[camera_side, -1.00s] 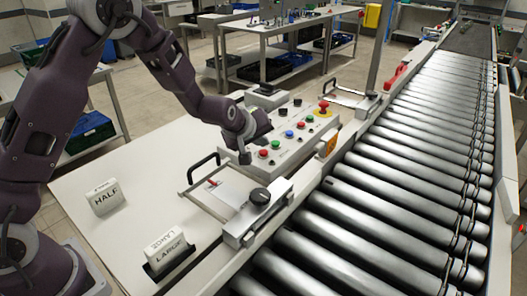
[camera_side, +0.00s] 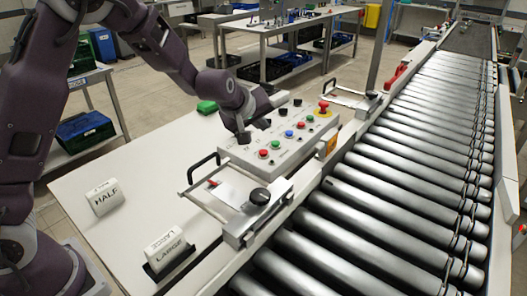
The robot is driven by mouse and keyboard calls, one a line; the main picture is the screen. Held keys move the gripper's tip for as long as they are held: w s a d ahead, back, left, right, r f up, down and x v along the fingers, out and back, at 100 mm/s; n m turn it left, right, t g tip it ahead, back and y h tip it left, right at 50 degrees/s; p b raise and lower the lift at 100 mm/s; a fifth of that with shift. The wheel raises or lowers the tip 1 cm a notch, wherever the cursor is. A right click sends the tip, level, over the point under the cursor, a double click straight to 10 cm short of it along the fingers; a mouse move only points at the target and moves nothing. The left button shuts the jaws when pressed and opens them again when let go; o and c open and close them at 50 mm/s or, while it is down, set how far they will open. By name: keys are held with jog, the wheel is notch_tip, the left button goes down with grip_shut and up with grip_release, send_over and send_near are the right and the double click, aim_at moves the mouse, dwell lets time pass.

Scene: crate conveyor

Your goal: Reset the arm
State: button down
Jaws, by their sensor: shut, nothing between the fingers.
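My gripper (camera_side: 243,136) is shut and empty. It hangs at the end of my purple arm, at the left end of the control box (camera_side: 300,140). The box carries red, blue and green buttons, dark knobs and a red emergency stop (camera_side: 323,107) on yellow. The fingertips look small and dark here, and I cannot tell whether they touch the box.
The roller conveyor (camera_side: 400,160) runs along the right. A clamp fixture with a black knob (camera_side: 259,196) and a black handle (camera_side: 204,160) stands before the box. A HALF block (camera_side: 105,198) and a LARGE block (camera_side: 167,248) sit on the white table (camera_side: 125,170).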

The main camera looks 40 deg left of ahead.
dwell(0.4)
jog(key=s+d+r+m+g+h, duration=0.1)
jog(key=s+r+m, duration=0.2)
jog(key=s+r, duration=0.45)
jog(key=s+d+r+m+h, duration=0.2)
jog(key=s+r+m, duration=0.15)
jog(key=s, duration=0.65)
jog(key=s+a+m+g+y, duration=0.1)
jog(key=s+m, duration=0.4)
jog(key=s, duration=1.6)
jog(key=shift+s+a+f+g, duration=0.25)
jog(key=shift+s+f+g, duration=0.15)
jog(key=shift+g, duration=0.3)
